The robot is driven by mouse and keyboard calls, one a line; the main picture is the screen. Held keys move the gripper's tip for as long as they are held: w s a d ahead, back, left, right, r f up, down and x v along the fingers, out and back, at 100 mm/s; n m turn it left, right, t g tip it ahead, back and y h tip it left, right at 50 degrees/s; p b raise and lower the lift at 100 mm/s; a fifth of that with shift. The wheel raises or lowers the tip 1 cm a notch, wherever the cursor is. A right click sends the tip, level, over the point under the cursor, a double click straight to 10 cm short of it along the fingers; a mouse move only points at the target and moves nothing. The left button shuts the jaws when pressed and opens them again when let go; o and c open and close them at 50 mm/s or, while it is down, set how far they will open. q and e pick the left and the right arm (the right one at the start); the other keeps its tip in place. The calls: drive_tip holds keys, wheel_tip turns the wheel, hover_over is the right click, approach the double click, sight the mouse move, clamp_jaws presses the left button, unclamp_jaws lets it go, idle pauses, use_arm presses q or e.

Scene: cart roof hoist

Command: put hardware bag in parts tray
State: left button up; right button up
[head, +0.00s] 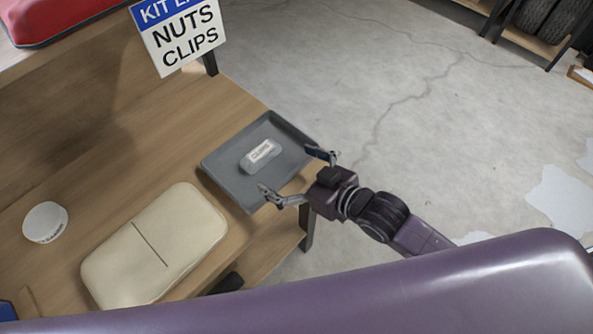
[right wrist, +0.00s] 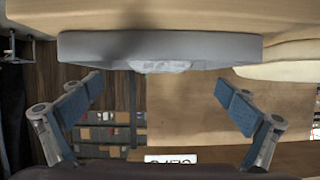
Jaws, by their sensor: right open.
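The grey parts tray (head: 230,181) lies on the wooden bench near its right edge. A small grey hardware bag with a white label (head: 260,156) lies inside the tray, around its middle. My right gripper (head: 287,172) is open and empty at the tray's right side, its fingers spread toward the bag but apart from it. In the right wrist view the tray's grey wall (right wrist: 90,48) crosses the top, with the pale bag (right wrist: 160,66) partly visible between the open fingers. My left gripper is not in view.
A cream padded case (head: 160,245) lies on the wooden bench (head: 85,130) beside the tray. A round white tub (head: 45,222) stands farther left. A hanging kit sign (head: 178,35) is above the back edge. Concrete floor (head: 440,100) lies open to the right.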

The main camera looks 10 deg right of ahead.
drive_tip(key=shift+v, duration=2)
drive_tip(key=s+d+f+m+g+h, duration=0.2)
drive_tip(key=s+d+f+g+h, duration=0.3)
drive_tip(key=s, duration=0.3)
drive_tip(key=s+d+f+m+g+h, duration=0.25)
drive_tip(key=s+d+f, duration=0.25)
drive_tip(key=s+d, duration=0.3)
wheel_tip(320, 180, down, 26)
drive_tip(key=s+g, duration=0.1)
drive_tip(key=s, duration=0.1)
drive_tip(key=s+d+f+g, duration=0.1)
drive_tip(key=s+d+f, duration=0.2)
drive_tip(key=s+f, duration=1.3)
drive_tip(key=shift+s+h, duration=0.35)
drive_tip(key=shift+s, duration=0.15)
